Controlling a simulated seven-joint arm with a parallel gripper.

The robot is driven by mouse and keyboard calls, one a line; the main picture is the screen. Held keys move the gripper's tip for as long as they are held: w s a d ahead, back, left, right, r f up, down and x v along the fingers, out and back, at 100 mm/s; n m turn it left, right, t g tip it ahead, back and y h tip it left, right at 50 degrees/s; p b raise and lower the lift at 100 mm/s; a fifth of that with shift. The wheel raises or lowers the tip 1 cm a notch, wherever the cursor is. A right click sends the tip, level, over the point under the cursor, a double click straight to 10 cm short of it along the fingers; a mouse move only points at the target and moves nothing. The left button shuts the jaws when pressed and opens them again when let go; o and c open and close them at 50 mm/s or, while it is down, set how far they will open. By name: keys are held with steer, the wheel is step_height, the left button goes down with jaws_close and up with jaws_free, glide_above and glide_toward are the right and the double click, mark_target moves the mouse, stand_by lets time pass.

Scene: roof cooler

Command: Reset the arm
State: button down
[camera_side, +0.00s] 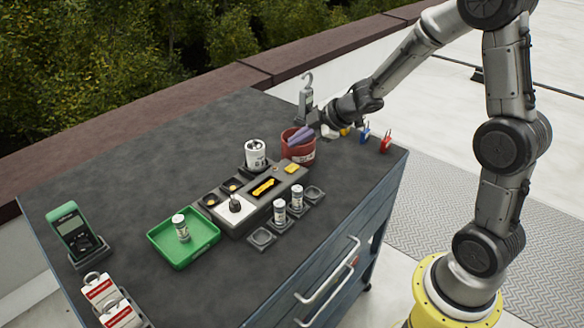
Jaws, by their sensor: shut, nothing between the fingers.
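My arm reaches in from the right over the far right part of the dark workbench top (150,168). My gripper (318,117) is shut and empty. It is above and just right of a dark red round container (297,150). A purple item (300,136) sticks out of that container. Whether the fingertips touch it is too small to tell. A grey clamp-like tool with a hook (306,95) stands just behind my gripper.
A grey station (262,203) with small cups and cylinders sits mid-bench. A green tray (205,233) holds a white cylinder (181,228). A white canister (255,155) stands behind the station. A green meter (76,233) and red-white tags (108,298) are at left. Small coloured clips (386,142) lie at right.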

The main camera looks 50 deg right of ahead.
steer(key=shift+a+r, duration=0.2)
steer(key=s+a+r+m+t+h, duration=0.15)
steer(key=s+r, duration=0.25)
steer(key=r, duration=0.5)
steer(key=s+a+r+m+t+h, duration=0.1)
steer(key=s+r+m+t, duration=0.15)
steer(key=r, duration=0.65)
steer(key=s+a+f+m+g, duration=0.1)
steer(key=s+f+m+g, duration=0.2)
steer(key=s, duration=0.8)
steer(key=s+a+f+m+g, duration=0.2)
steer(key=s+f+m+g, duration=0.2)
steer(key=s, duration=0.8)
steer(key=shift+f+y, duration=0.35)
steer(key=shift+f, duration=0.45)
